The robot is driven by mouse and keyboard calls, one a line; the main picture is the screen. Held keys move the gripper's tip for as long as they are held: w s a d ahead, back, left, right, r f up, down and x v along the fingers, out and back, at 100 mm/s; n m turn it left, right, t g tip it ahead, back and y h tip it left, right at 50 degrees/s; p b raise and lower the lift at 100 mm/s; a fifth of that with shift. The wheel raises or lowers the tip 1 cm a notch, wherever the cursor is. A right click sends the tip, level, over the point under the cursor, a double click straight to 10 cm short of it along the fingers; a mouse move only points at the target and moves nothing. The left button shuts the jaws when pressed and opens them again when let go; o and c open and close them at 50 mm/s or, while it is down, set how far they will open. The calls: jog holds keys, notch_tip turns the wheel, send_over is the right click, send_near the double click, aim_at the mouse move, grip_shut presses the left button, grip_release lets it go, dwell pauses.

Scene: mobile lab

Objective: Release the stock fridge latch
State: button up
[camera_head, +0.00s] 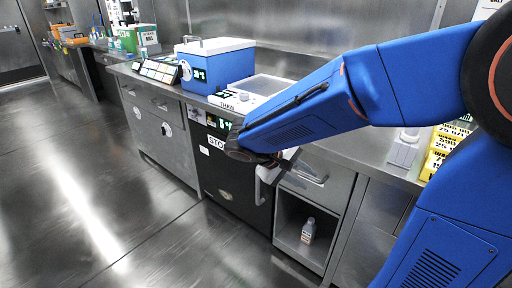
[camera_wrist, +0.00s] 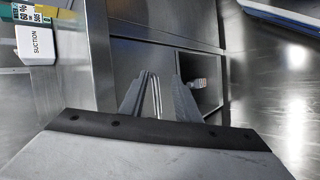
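The stock fridge (camera_head: 228,185) is a black-fronted unit under the bench in the head view. Its door looks shut, and its label, starting "STO", is partly covered by my arm. My gripper (camera_head: 282,172) is in front of the fridge's right edge, beside the drawer. A pale upright piece (camera_head: 262,187) shows there; I cannot tell whether it is the fridge's latch handle or part of my gripper. In the wrist view my gripper's two grey fingers (camera_wrist: 160,80) stand apart, with a thin pale bar (camera_wrist: 150,92) visible between them. The latch is not clearly visible.
A drawer with a bar handle (camera_head: 310,174) sits above an open cubby holding a small bottle (camera_head: 308,230). On the bench are a blue box (camera_head: 218,64) and a white THAW device (camera_head: 262,92). The floor (camera_head: 110,210) at left is clear.

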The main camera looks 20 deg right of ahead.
jog(key=w+a+f+n+t+h, duration=0.25)
jog(key=w+a+t, duration=0.25)
jog(key=w+a, duration=0.5)
jog(key=w+a+f+n+t+h, duration=0.25)
jog(key=w+a+t, duration=0.35)
jog(key=a, duration=0.6)
jog(key=w+d+g, duration=0.1)
jog(key=w+d, duration=1)
jog(key=d, duration=0.3)
jog(key=shift+r, duration=0.25)
grip_shut()
